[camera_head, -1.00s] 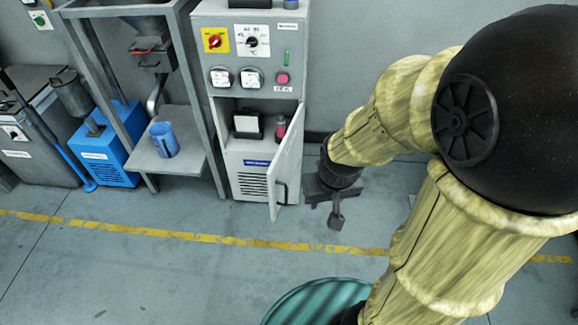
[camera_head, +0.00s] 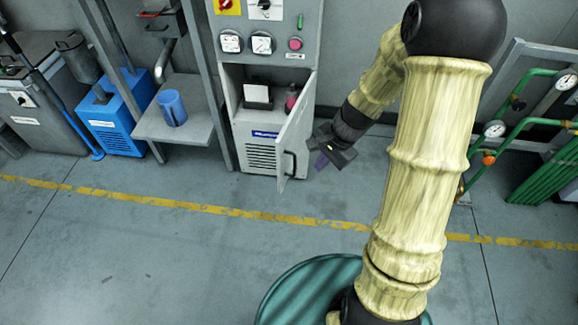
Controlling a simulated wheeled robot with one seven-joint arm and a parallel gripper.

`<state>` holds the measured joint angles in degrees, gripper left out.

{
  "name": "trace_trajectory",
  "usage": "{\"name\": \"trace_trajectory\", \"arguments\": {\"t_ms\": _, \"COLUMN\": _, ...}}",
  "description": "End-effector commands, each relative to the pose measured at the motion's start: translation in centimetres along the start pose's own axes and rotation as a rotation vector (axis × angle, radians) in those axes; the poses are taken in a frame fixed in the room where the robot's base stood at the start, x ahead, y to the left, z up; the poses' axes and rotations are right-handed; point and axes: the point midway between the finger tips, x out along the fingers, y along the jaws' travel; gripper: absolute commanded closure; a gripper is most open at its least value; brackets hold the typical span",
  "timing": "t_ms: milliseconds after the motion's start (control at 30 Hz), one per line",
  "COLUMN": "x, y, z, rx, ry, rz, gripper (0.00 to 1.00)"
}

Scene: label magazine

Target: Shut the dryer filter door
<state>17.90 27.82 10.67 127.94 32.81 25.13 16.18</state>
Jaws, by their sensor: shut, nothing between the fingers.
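The dryer filter door (camera_head: 296,136) is a grey panel hinged at the right side of the grey dryer cabinet (camera_head: 229,85). It stands wide open, swung out toward me, with a dark handle (camera_head: 290,163) low on its face. Inside the open compartment are a black and white box (camera_head: 257,96) and a dark red item (camera_head: 291,98), partly behind the door. My gripper (camera_head: 324,160) is just right of the door's outer side, near handle height, shut and empty. Whether it touches the door I cannot tell.
A blue jug (camera_head: 172,108) stands on a grey shelf (camera_head: 190,131) left of the cabinet, beside a blue unit (camera_head: 113,120). Green pipes with gauges (camera_head: 495,129) are at the right. The floor before the yellow line (camera_head: 200,206) is clear.

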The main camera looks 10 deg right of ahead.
Motion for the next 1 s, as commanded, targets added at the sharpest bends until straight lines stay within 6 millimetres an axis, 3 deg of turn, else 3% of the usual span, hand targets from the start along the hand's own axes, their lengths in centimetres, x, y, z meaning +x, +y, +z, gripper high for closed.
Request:
{"name": "trace_trajectory", "arguments": {"t_ms": 33, "x": 2.0, "y": -0.2, "z": -1.2, "rx": 0.102, "ry": -0.035, "rz": -0.023, "gripper": 1.00}}
{"name": "trace_trajectory", "arguments": {"t_ms": 100, "x": 3.9, "y": -0.8, "z": -2.6, "rx": 0.246, "ry": -0.081, "rz": -0.062, "gripper": 1.00}}
{"name": "trace_trajectory", "arguments": {"t_ms": 433, "x": 11.8, "y": -3.2, "z": -9.9, "rx": 0.910, "ry": -0.327, "rz": -0.255, "gripper": 1.00}}
{"name": "trace_trajectory", "arguments": {"t_ms": 600, "x": 13.0, "y": -3.7, "z": -11.7, "rx": 1.060, "ry": -0.389, "rz": -0.302, "gripper": 1.00}}
{"name": "trace_trajectory", "arguments": {"t_ms": 1000, "x": 13.2, "y": -3.9, "z": -11.7, "rx": 1.064, "ry": -0.390, "rz": -0.303, "gripper": 1.00}}
